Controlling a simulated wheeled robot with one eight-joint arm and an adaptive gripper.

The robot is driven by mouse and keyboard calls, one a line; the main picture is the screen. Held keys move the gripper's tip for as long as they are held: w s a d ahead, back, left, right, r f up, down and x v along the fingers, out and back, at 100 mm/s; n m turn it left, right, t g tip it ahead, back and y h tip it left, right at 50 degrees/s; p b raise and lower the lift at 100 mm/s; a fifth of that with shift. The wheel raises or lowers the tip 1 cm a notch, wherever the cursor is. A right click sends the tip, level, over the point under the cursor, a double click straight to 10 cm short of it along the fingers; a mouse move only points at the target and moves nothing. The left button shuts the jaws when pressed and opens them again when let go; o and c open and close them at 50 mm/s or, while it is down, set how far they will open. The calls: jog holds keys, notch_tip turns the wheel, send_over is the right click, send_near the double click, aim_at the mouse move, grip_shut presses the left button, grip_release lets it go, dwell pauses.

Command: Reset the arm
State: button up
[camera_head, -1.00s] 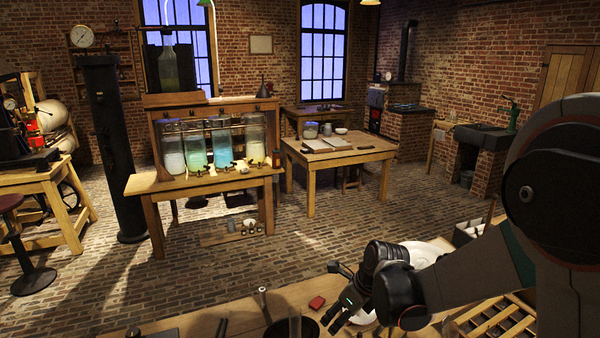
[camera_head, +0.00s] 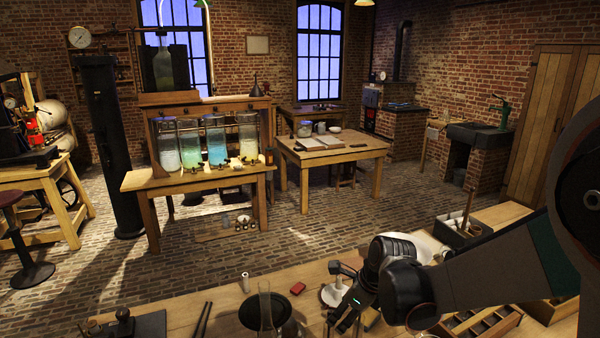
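My arm reaches in from the right edge, bent low over the front bench. My gripper (camera_head: 345,312) hangs above the bench, pointing down and left, partly hidden by its own dark wrist. Its fingers are small and dark here, and I cannot tell whether they are apart. I see nothing clearly held.
A work table (camera_head: 375,151) stands behind. The brick floor between is open.

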jog(key=s+d+r+n+t+h+b, duration=0.1)
jog(key=s+d+n+b, duration=0.3)
jog(key=s+n, duration=0.7)
jog(key=s+d+r+n+t+h+b, duration=0.2)
jog(key=s+d+r+n+b, duration=0.1)
jog(key=s+n, duration=0.8)
jog(key=shift+d+r+n+t+b, duration=0.2)
jog(key=shift+d+n+t+b, duration=0.2)
jog(key=shift+d+n+b, duration=0.8)
jog(key=shift+a+n, duration=0.3)
jog(key=shift+a, duration=0.1)
